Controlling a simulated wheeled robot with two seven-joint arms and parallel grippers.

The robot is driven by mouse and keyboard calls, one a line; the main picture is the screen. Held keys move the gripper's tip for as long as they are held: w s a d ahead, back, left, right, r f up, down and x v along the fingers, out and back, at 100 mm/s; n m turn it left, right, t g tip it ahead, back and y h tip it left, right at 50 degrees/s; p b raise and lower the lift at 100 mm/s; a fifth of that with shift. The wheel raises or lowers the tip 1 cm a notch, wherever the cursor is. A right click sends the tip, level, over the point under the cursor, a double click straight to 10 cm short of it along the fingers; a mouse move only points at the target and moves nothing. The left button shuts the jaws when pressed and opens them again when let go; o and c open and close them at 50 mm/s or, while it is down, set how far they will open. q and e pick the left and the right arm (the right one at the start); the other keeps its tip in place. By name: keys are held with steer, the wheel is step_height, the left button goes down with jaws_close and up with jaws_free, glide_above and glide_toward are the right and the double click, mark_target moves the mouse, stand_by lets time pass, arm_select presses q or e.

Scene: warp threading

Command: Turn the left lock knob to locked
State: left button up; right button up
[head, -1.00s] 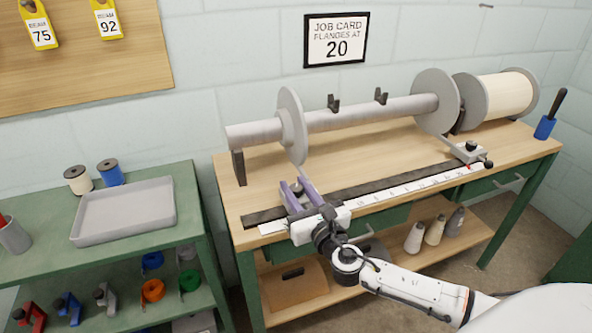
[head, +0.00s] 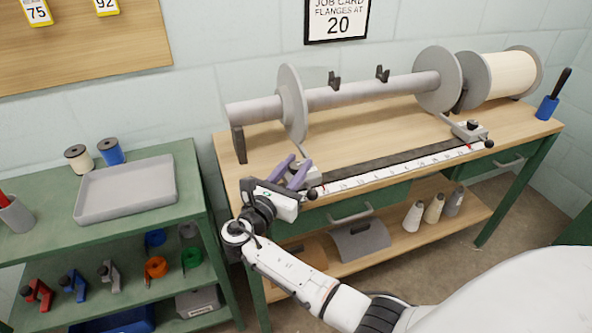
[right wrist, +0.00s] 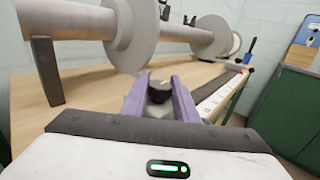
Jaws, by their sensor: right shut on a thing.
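The left carriage (head: 306,174) sits at the left end of the scale, below the left flange (head: 292,105). In the head view the fingers and gripper body hide most of the knob. A black ball end (head: 312,193) shows just right of the gripper body. My left gripper is not in view.
The right carriage (head: 468,131) with its own black knob stands at the scale's right end. The scale strip (head: 400,170) runs along the bench's front. A grey tray (head: 126,190) and two spools stand on the green side table.

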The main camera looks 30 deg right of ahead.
steer(key=shift+m+g+h+b, duration=0.4)
steer(key=shift+m+g, duration=0.2)
steer(key=shift+g, duration=0.6)
steer(key=shift+m, duration=0.3)
steer(key=shift+d+g, duration=0.1)
steer(key=shift+g, duration=0.2)
steer(key=o, duration=1.1)
steer(key=shift+c, duration=0.2)
steer(key=v, duration=0.9)
steer(key=shift+s+a+f+b, duration=0.15)
steer(key=shift+a+b, duration=0.1)
steer(key=shift+b, duration=0.15)
steer(key=shift+s+a, duration=0.1)
steer(key=shift+a, duration=0.25)
